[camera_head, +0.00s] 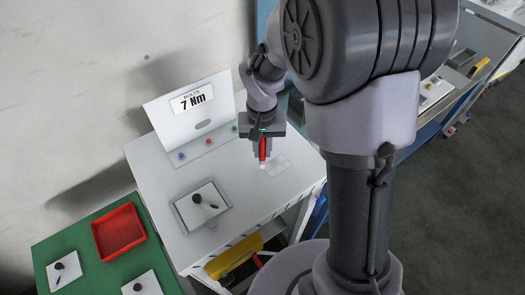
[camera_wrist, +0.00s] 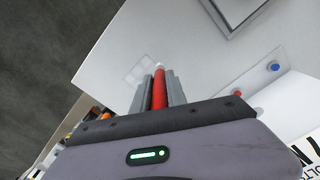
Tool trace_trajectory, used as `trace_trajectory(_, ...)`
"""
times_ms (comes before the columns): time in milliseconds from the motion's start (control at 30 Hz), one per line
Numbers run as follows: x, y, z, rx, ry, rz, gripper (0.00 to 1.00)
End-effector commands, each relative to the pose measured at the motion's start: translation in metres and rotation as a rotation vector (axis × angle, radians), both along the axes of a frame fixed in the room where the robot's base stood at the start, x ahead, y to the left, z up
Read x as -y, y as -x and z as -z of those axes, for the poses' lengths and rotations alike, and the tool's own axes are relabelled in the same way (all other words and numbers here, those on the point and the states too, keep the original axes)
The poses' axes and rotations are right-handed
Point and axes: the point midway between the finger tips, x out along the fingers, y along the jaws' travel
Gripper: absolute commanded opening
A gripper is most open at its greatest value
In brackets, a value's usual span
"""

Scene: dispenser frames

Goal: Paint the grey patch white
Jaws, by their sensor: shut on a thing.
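My gripper (camera_head: 263,148) is shut on a red pen-like tool (camera_wrist: 159,88), which points down with a pale tip. The tool's tip is close above the white table top, beside the patch; I cannot tell whether it touches. The patch (camera_head: 281,162) is a faint pale grey rectangle that seems divided into parts and lies just right of the tool in the head view. In the wrist view the patch (camera_wrist: 138,72) shows left of the tool, partly hidden by a finger.
A slanted panel (camera_head: 167,117) reading 7 Nm stands at the back of the table, with coloured buttons before it. A square plate with a black knob (camera_head: 197,199) lies at the table's front left. A red tray (camera_head: 118,232) sits on the green table.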

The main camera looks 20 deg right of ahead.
Motion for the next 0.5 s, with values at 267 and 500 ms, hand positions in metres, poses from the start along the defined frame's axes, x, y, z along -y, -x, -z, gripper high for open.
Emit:
trace_trajectory(267,-0.001,-0.003,-0.028,0.001,0.000,0.000,0.00)
trace_trajectory(500,-0.001,-0.005,-0.049,0.001,0.000,0.001,0.00)
